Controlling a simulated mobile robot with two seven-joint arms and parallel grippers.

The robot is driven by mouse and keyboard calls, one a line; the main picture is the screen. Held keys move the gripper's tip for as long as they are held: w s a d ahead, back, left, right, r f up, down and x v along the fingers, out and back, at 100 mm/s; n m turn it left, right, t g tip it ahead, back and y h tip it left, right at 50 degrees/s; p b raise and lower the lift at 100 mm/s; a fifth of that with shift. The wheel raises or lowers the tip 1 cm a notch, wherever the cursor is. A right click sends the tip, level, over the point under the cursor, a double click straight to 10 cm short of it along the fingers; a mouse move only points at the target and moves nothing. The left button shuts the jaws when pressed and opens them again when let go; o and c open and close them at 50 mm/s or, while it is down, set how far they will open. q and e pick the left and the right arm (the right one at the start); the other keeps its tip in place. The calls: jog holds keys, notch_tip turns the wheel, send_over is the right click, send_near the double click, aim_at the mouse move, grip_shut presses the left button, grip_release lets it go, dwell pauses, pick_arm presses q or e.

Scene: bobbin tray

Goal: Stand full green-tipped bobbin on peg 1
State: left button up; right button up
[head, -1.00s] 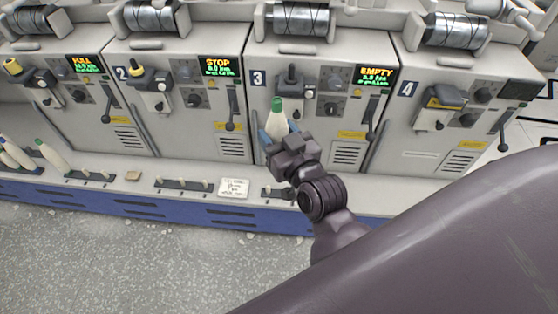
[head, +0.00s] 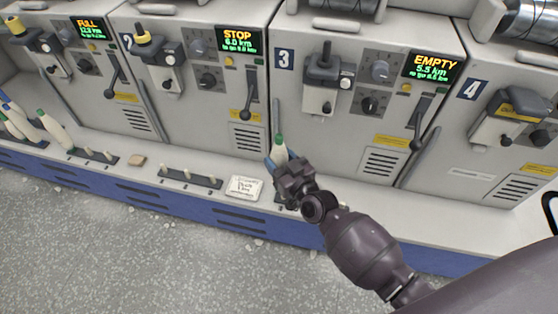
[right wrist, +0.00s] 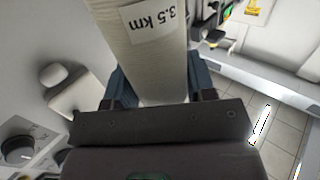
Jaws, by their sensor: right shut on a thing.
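My right gripper (head: 280,165) is shut on a pale, green-tipped bobbin (head: 279,145), held with its tip up and slightly tilted, in front of unit 3 near the shelf. In the right wrist view the bobbin's pale body (right wrist: 160,60) stands between the fingers with a "3.5 km" label, upside down there; its tip is out of that view. A dark rail with several short pegs (head: 190,178) is on the shelf to the left. Another peg rail (head: 92,155) is farther left. Which peg is peg 1 cannot be told. My left gripper is not in view.
A written card (head: 244,187) lies on the shelf (head: 225,172) left of my gripper. A small tan block (head: 136,160) lies farther left. Pale bobbins, one green-tipped (head: 52,130), lean at the far left. Unit 3's screen (head: 432,66) reads EMPTY. Unit fronts rise behind the shelf.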

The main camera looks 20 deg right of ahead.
pick_arm(q)
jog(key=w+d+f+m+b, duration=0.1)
jog(key=b, duration=0.4)
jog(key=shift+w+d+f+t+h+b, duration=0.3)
jog(key=shift+b, duration=0.05)
pick_arm(e)
jog(key=w+d+f, duration=0.1)
jog(key=f, duration=0.5)
jog(key=w+d+f+h, duration=0.1)
jog(key=w+f, duration=0.1)
jog(key=f, duration=0.3)
jog(key=shift+w+d+f+m, duration=0.25)
jog(key=shift+d+f+m, duration=0.05)
jog(key=shift+d+f, duration=0.1)
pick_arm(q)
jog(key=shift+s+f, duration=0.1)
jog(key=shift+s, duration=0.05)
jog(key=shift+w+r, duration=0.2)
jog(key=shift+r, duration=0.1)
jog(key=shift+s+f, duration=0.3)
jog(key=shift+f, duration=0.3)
pick_arm(e)
jog(key=shift+f, duration=0.65)
jog(key=o, duration=0.7)
